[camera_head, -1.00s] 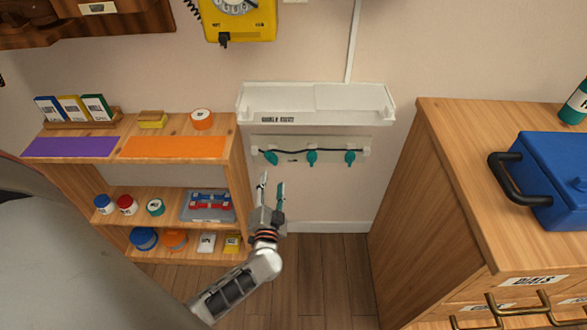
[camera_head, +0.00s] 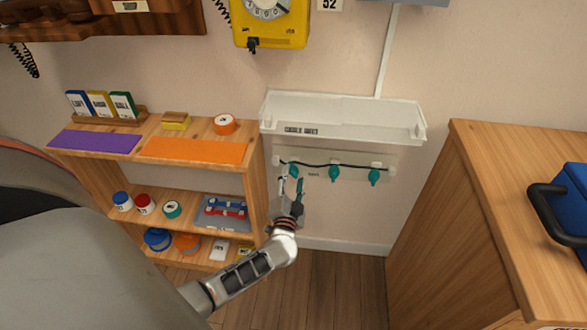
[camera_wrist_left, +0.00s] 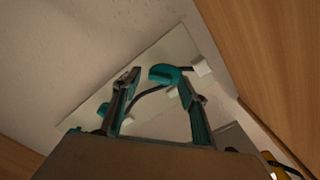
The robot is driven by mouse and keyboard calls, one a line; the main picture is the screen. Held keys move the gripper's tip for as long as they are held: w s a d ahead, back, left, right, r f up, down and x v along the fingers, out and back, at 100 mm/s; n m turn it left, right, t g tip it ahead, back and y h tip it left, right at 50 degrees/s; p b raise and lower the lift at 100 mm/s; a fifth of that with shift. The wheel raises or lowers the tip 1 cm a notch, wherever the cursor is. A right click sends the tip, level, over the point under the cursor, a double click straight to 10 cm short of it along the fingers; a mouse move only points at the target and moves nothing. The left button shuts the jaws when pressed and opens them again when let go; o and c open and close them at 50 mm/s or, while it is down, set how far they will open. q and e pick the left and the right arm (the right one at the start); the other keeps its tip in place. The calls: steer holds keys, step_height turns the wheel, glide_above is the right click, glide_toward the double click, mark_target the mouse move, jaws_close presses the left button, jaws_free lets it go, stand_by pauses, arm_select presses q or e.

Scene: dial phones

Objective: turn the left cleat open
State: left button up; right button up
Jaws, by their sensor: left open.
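Three teal cleats sit in a row on a pale wall plate (camera_head: 352,160) under a white tray. The left cleat (camera_head: 293,172) is partly hidden behind my left gripper (camera_head: 291,180) in the head view. The middle cleat (camera_head: 334,174) and right cleat (camera_head: 374,177) hang clear. In the left wrist view, my left gripper (camera_wrist_left: 158,84) is open, its fingers on either side of the left cleat (camera_wrist_left: 165,74), which shows just beyond and between the tips. I cannot tell whether they touch it. A dark cord (camera_wrist_left: 145,98) runs along the plate. My right gripper is not in view.
A wooden shelf (camera_head: 258,190) with tins and cards stands close on the left. The white tray (camera_head: 345,122) is just above the cleats. A wooden cabinet (camera_head: 440,230) with a blue case (camera_head: 570,200) is at the right. The floor between is free.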

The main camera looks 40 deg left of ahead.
arm_select(q)
steer(key=c, duration=1.1)
